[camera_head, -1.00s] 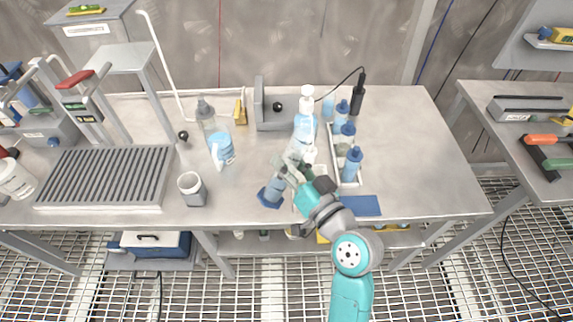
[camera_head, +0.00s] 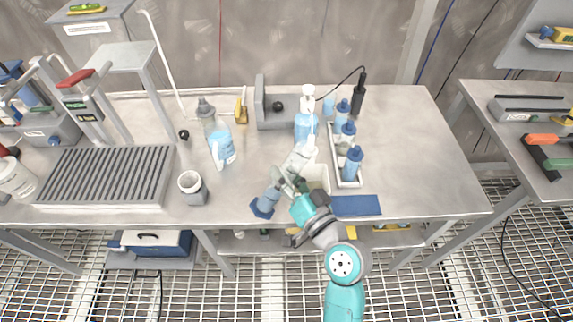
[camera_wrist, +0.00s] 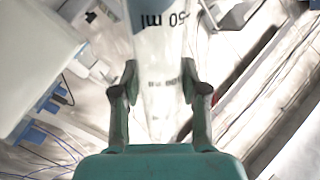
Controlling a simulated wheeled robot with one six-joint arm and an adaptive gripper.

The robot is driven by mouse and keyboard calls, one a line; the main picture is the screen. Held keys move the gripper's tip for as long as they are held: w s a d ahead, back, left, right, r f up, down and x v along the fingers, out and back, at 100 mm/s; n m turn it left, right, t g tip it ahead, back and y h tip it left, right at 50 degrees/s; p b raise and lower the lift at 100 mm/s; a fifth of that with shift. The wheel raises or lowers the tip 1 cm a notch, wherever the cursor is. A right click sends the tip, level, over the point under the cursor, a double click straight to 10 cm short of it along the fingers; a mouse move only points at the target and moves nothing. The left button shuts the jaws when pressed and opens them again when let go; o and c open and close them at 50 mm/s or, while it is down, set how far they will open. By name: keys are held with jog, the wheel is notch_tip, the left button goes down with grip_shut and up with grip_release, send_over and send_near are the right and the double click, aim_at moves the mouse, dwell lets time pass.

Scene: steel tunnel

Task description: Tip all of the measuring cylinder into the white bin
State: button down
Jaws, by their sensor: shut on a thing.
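The measuring cylinder (camera_head: 272,192) is clear with a blue hexagonal foot. In the head view it slants, its foot at lower left and its other end at upper right. My gripper (camera_head: 290,183) is shut around its body. In the wrist view the cylinder (camera_wrist: 160,50) runs between the two fingers (camera_wrist: 160,90), with an upside-down "50 ml" mark and blue towards the top of the picture. The white bin (camera_head: 319,178) stands just right of the cylinder, partly hidden by my gripper. I cannot tell whether the cylinder's mouth is over the bin.
A pump bottle (camera_head: 306,125) stands behind the bin. A white tray (camera_head: 350,183) with blue-capped bottles is at its right, and a blue mat (camera_head: 355,206) lies in front. The bench's right end is clear.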

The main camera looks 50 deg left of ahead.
jog(key=shift+f, duration=0.1)
dwell(0.3)
jog(key=shift+s+a+f+m, duration=0.1)
jog(key=shift+s+f+m, duration=0.15)
jog(key=shift+f+m, duration=0.3)
jog(key=shift+s+f+m, duration=0.25)
jog(key=shift+f+m, duration=0.1)
jog(key=shift+m, duration=0.4)
jog(key=shift+s+f+m, duration=0.2)
jog(key=shift+m, duration=0.4)
jog(key=shift+s+f+m, duration=0.15)
jog(key=shift+m, duration=0.45)
jog(key=shift+s+m, duration=0.1)
jog(key=shift+m, duration=1.1)
